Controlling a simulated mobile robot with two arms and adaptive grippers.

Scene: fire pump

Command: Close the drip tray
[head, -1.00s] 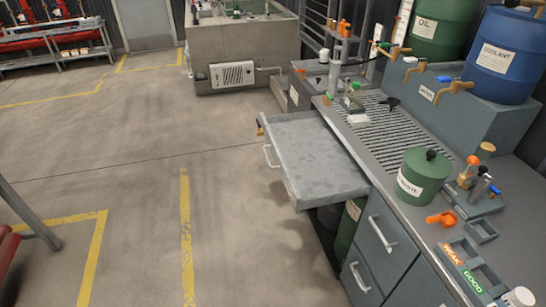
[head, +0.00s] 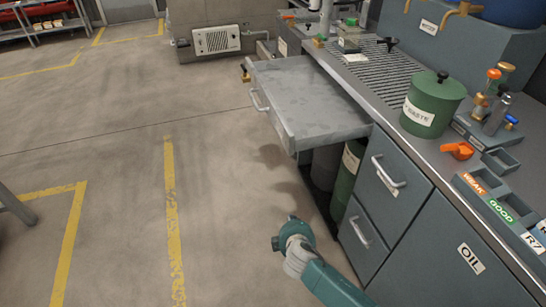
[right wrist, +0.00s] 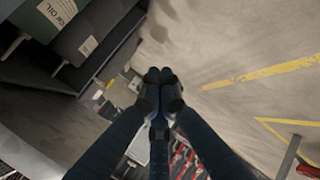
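The drip tray (head: 318,98) is a shallow grey metal drawer, pulled well out from the front of the workbench. Its bare top is patchy grey, and a pale bar handle (head: 258,100) sits on its front face. My right arm comes in from the bottom of the head view, its end low over the floor, in front of and below the tray and apart from it. In the right wrist view my right gripper (right wrist: 160,78) has its fingers together, with nothing seen between them. My left gripper is not in view.
Below the tray is an open bay with a green drum (head: 347,178). Right of it are closed drawers (head: 382,178) with bar handles. A green waste can (head: 432,105) and small parts stand on the bench (head: 440,155). The floor left of the tray is clear.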

